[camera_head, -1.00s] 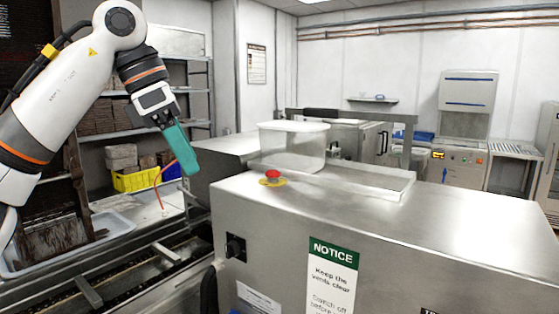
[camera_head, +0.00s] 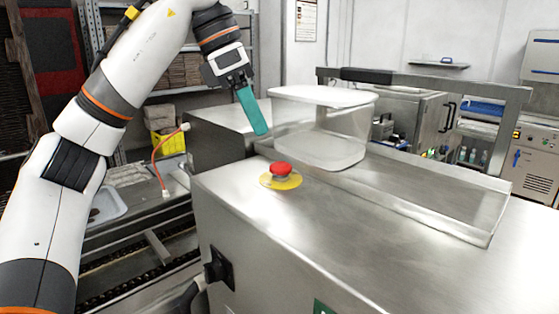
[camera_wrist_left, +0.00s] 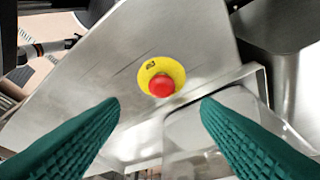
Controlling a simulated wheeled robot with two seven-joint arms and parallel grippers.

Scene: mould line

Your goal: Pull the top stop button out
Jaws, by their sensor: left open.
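The red stop button (camera_head: 281,169) sits on a yellow round plate (camera_head: 281,181) on top of the steel machine housing (camera_head: 350,240). In the left wrist view the red button (camera_wrist_left: 161,86) and its yellow plate (camera_wrist_left: 160,68) lie ahead of the fingertips, between them and toward the top. My left gripper (camera_head: 264,133) has green fingers pointing down and is above and behind the button, apart from it. In the left wrist view the left gripper (camera_wrist_left: 160,103) is open with nothing between its fingers. My right gripper is not in view.
A clear lidded container (camera_head: 320,145) stands just behind the button, close to the left gripper's fingers. A shallow steel tray (camera_head: 420,200) lies to its right. A black switch (camera_head: 218,268) juts from the housing's side. The housing's front top is clear.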

